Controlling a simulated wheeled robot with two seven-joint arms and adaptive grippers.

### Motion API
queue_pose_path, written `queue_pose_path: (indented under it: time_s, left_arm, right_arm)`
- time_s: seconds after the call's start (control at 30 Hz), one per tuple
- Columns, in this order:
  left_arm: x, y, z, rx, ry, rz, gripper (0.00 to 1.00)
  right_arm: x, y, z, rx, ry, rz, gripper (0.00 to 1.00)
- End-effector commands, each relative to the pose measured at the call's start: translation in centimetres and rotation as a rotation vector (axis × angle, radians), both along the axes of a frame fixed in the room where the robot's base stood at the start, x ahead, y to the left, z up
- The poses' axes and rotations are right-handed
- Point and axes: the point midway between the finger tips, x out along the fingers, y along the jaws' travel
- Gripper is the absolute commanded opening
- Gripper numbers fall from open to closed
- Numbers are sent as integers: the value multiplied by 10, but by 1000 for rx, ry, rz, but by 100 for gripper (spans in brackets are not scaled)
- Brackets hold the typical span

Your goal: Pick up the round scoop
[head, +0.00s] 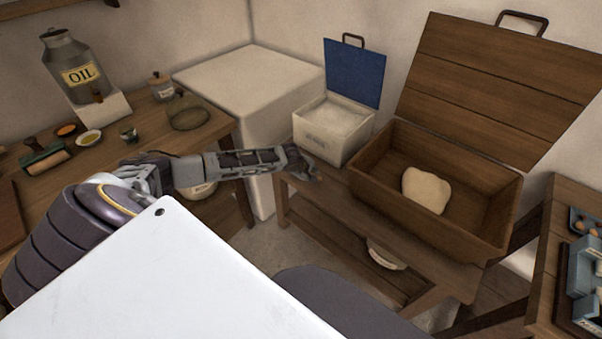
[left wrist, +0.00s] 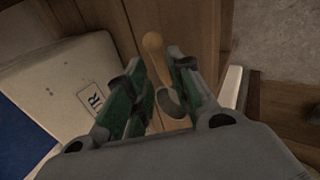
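The round scoop (left wrist: 154,45) has a tan wooden handle and a dark rounded bowl (left wrist: 170,102). In the left wrist view it lies over brown wooden boards, between the two fingers of my left gripper (left wrist: 156,62). The fingers are apart, with visible gaps beside the scoop; I cannot tell how far below the fingertips it is. In the head view my left gripper (head: 308,172) is at the left end of the low wooden stand, in front of the white bin, and I cannot make out the scoop there. My right gripper is not in view.
A white bin (head: 322,143) with an open blue lid stands close behind the gripper. To its right is an open wooden trough (head: 470,205) holding dough (head: 425,188). A side table (head: 110,130) with an oil can (head: 75,68) is at left.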

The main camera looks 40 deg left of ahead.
Motion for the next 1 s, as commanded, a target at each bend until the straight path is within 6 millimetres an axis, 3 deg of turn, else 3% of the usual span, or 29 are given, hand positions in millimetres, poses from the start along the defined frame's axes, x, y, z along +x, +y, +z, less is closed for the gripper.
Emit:
queue_pose_path:
  time_s: [0.33,0.7,1.0]
  left_arm:
    - [8,0,-13,-1,0,0,23]
    - [25,0,-39,-1,0,1,23]
    - [30,0,-46,1,0,-1,23]
  right_arm:
    - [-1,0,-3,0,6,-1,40]
    - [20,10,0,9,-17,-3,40]
    - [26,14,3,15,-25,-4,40]
